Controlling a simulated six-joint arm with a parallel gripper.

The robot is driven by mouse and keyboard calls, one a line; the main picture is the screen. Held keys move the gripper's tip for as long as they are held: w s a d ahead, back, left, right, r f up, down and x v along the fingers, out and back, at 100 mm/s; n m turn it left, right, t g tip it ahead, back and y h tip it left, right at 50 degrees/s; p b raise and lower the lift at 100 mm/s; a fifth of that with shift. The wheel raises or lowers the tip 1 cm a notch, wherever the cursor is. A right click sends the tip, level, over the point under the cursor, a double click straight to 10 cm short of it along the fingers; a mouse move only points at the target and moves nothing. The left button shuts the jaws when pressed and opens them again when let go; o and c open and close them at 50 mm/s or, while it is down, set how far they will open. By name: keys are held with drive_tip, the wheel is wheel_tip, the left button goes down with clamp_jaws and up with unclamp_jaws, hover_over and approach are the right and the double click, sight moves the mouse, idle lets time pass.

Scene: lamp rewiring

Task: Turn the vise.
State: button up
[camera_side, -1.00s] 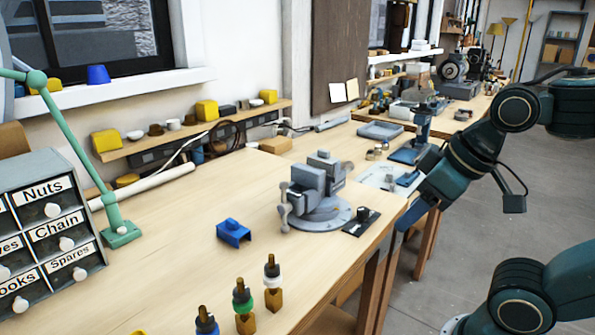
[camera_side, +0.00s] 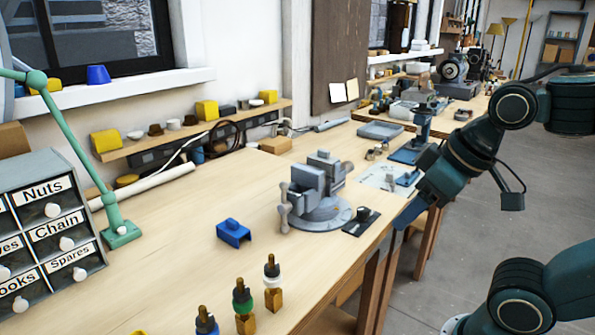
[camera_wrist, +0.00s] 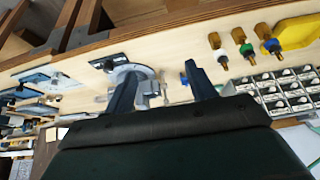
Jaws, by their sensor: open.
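The grey vise (camera_side: 310,187) stands on its round base on the wooden bench. Its handle hangs on the side facing left. My gripper (camera_side: 408,212) is to the right of the vise, past the bench's front edge, and does not touch it. In the wrist view my gripper (camera_wrist: 163,84) has its two dark blue fingers spread, with nothing held between them. The vise (camera_wrist: 146,74) shows there behind and beside the left finger, which hides part of it.
A blue block (camera_side: 234,233) lies left of the vise. A small dark plate with a knob (camera_side: 361,221) sits close on its right. Several sockets with coloured rings (camera_side: 243,300) stand in front. The drawer cabinet (camera_side: 45,230) is at the left. Bare bench lies between.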

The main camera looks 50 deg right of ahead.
drive_tip(key=w+d+r+m+g, duration=0.1)
drive_tip(key=w+d+r+m, duration=0.15)
drive_tip(key=w, duration=0.25)
drive_tip(key=w+d+r+m, duration=0.1)
drive_tip(key=w+r+m, duration=0.15)
drive_tip(key=w, duration=0.25)
drive_tip(key=m+g, duration=0.2)
drive_tip(key=m, duration=1.1)
hover_over(346, 163)
drive_tip(key=s, duration=0.3)
drive_tip(key=s+x, duration=0.1)
drive_tip(key=x, duration=0.3)
drive_tip(key=shift+w, duration=0.15)
drive_tip(key=shift+f, duration=0.1)
drive_tip(key=x, duration=1.3)
drive_tip(key=shift+f, duration=0.35)
clamp_jaws()
